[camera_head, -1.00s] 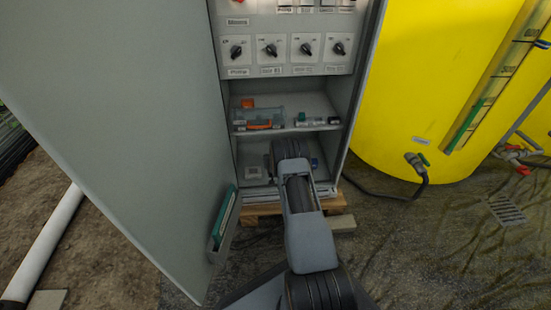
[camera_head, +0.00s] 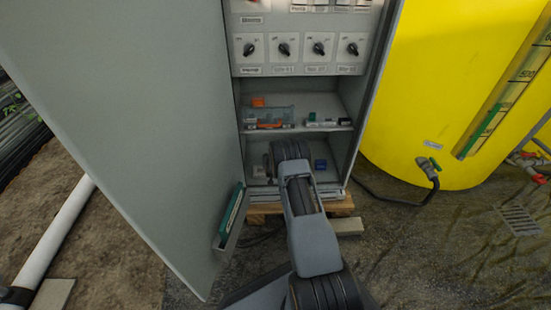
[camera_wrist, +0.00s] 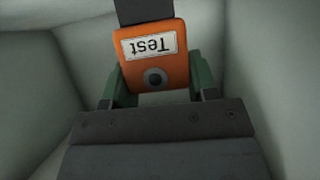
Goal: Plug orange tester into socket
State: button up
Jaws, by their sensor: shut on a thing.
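The orange tester (camera_wrist: 168,66) shows in the wrist view, with a white "Test" label that reads upside down and a round dark button. My gripper (camera_wrist: 158,84) is shut on it, one green finger on each side. A dark block (camera_wrist: 143,11) meets the tester's far edge at the top of the picture; I cannot tell whether it is part of the tester or a socket. In the head view my arm reaches into the lower bay of the cabinet (camera_head: 365,120), and its links hide my gripper and the tester. No socket can be made out clearly.
A shelf above my arm holds a clear box (camera_head: 275,114), an orange item (camera_head: 257,102) and several small parts. A blue item (camera_head: 320,164) sits in the lower bay. The open cabinet door (camera_head: 130,130) stands left, a yellow tank (camera_head: 440,90) right. Pale walls close in around my gripper.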

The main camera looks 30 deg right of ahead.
jog(key=shift+w+a, duration=0.35)
jog(key=shift+a, duration=0.55)
jog(key=shift+w+a, duration=0.35)
jog(key=shift+a, duration=0.5)
jog(key=shift+w+a, duration=0.35)
jog(key=shift+a, duration=0.55)
jog(key=shift+a, duration=0.1)
jog(key=shift+f, duration=0.1)
jog(key=shift+f, duration=0.35)
jog(key=shift+f, duration=0.2)
jog(key=shift+f, duration=0.3)
jog(key=shift+f, duration=0.35)
jog(key=o, duration=1.1)
jog(key=shift+c, duration=0.2)
